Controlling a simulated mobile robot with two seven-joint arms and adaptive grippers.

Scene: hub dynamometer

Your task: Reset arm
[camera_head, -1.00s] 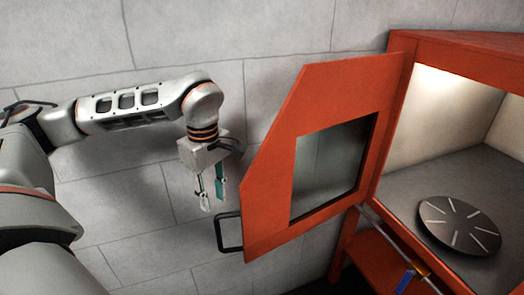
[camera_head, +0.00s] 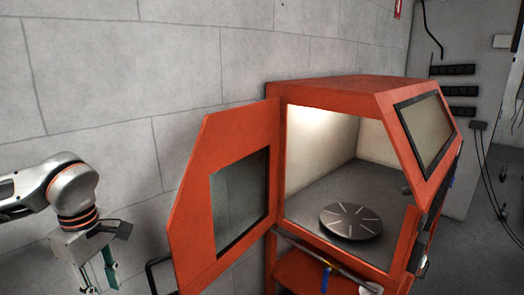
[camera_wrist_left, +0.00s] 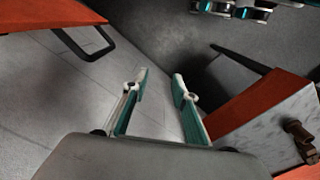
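My left gripper (camera_head: 97,277) is at the lower left of the head view, left of the open cabinet door and its black handle (camera_head: 157,274). In the left wrist view its two fingers (camera_wrist_left: 160,86) stand apart with nothing between them, so it is open and empty. The handle also shows at the upper left of that view (camera_wrist_left: 88,46), apart from the fingers. The orange door (camera_head: 190,222) with its dark window stands swung open to the left of the orange cabinet (camera_head: 330,88). My right arm and gripper are out of view.
A round dark plate with pale radial marks (camera_head: 351,221) lies on the grey floor inside the lit cabinet. A hinged panel with a window (camera_head: 428,130) forms the cabinet's right side. A grey block wall (camera_head: 90,80) is behind. Sockets and cables (camera_head: 452,70) hang at the right.

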